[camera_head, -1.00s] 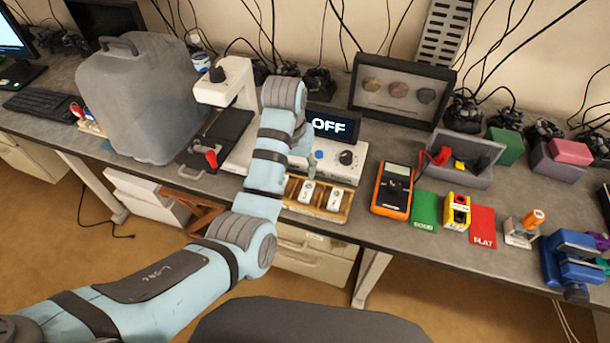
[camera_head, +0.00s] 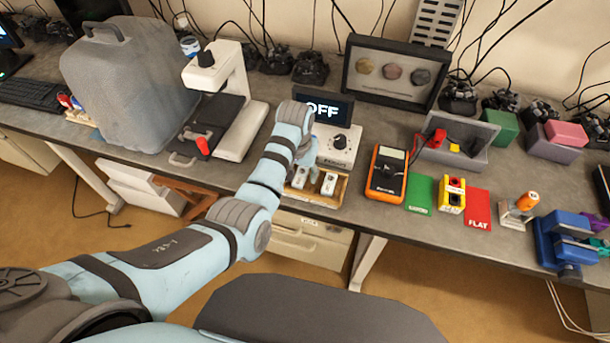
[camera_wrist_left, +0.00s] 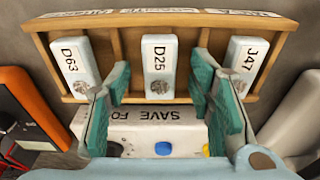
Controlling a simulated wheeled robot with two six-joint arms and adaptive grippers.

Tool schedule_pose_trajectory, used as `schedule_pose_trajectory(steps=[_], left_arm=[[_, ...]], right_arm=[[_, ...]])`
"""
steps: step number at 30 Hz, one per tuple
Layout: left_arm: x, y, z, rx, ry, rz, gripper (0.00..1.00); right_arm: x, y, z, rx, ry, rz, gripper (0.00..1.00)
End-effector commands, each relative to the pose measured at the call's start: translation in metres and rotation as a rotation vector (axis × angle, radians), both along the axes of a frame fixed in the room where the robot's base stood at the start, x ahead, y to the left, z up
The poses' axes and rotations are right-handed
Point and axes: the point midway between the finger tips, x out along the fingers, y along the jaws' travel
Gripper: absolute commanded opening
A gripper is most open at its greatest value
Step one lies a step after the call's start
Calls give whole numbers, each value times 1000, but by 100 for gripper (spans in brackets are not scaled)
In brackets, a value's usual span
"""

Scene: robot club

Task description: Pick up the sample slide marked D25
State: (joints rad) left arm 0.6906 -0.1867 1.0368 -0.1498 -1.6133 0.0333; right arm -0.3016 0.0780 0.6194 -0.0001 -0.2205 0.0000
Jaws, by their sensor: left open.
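The slide marked D25 (camera_wrist_left: 159,66) is white and lies in the middle slot of a wooden rack (camera_wrist_left: 215,20), in the left wrist view. Slide D63 (camera_wrist_left: 76,68) is to its left and slide J47 (camera_wrist_left: 244,62) to its right. My left gripper (camera_wrist_left: 160,72) is open, with one teal-padded finger on each side of D25's lower part; nothing is held. I cannot tell whether the fingers touch the rack. In the head view, my left gripper (camera_head: 308,160) is above the rack (camera_head: 318,199), partly hiding it; two slides show there, labels unreadable.
A white device (camera_head: 338,152) with a knob and an OFF display (camera_head: 322,110) stands just behind the rack. An orange multimeter (camera_head: 386,174) is to the right, a microscope (camera_head: 240,125) to the left. The table's front edge is close to the rack.

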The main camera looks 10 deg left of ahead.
Motion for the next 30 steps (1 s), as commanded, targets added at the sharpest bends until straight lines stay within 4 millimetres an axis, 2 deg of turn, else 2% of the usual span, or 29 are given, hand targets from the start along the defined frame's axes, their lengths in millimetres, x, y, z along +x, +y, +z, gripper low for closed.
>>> schedule_pose_trajectory(steps=[2,9,11,17,20,23,27,30], left_arm=[[0,0,0,0,0,-1,47],[0,-1,1,-1,0,-3,8],[0,-2,1,-1,0,-3,0],[0,-1,1,-1,0,-3,0],[1,-1,7,-1,-2,-2,0],[1,-2,27,-1,-5,-2,0],[2,-1,66,-2,-6,-1,0],[1,-1,81,-1,-4,-2,0]], right_arm=[[1,0,0,0,-1,0,40],[2,0,0,0,-3,0,40],[2,0,0,0,-3,0,40],[2,-1,0,-1,-3,0,40],[2,-2,-1,-2,-3,1,40],[2,-2,-3,-3,-3,1,40],[2,-2,-2,-3,-3,1,40],[2,-2,-9,-3,-3,1,40]])
